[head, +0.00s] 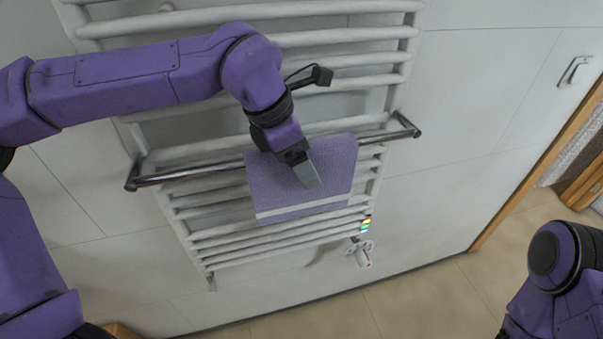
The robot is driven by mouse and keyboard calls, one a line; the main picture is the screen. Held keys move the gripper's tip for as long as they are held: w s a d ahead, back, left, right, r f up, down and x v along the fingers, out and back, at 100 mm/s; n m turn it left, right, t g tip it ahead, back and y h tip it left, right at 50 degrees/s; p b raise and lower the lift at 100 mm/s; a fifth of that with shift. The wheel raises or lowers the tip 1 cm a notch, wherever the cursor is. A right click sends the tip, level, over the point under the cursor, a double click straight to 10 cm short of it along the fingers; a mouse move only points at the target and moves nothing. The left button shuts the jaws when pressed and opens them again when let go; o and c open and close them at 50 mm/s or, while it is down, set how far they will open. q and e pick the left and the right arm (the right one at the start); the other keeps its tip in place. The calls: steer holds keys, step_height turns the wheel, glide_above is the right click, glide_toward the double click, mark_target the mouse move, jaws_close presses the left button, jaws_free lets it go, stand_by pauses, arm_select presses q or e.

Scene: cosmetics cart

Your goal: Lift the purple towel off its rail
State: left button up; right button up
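The purple towel (270,188) hangs folded over a chrome rail (210,170) in front of a white towel radiator. It has a pale stripe near its lower edge. My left gripper (308,177) is in front of the towel, just below the rail, pointing down and to the right. Its fingers overlap the towel in the view. I cannot tell whether they touch or pinch the cloth, or how far apart they are. My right arm shows at the lower right edge, and its gripper is out of view.
The white radiator (345,60) has several horizontal bars behind the rail. A valve (361,253) with coloured lights above it sits at its lower right. A wooden door frame (540,165) stands at the right. The tiled floor (420,295) below is clear.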

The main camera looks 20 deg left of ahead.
arm_select(q)
steer(key=c, duration=1.2)
step_height(320, 180, up, 19)
steer(key=shift+c, duration=0.2)
steer(key=s+a+b, duration=0.3)
steer(key=s+a, duration=0.7)
steer(key=a, duration=0.4)
steer(key=shift+s+a+f, duration=0.25)
steer(key=shift+s+a, duration=0.05)
steer(key=shift+s, duration=0.05)
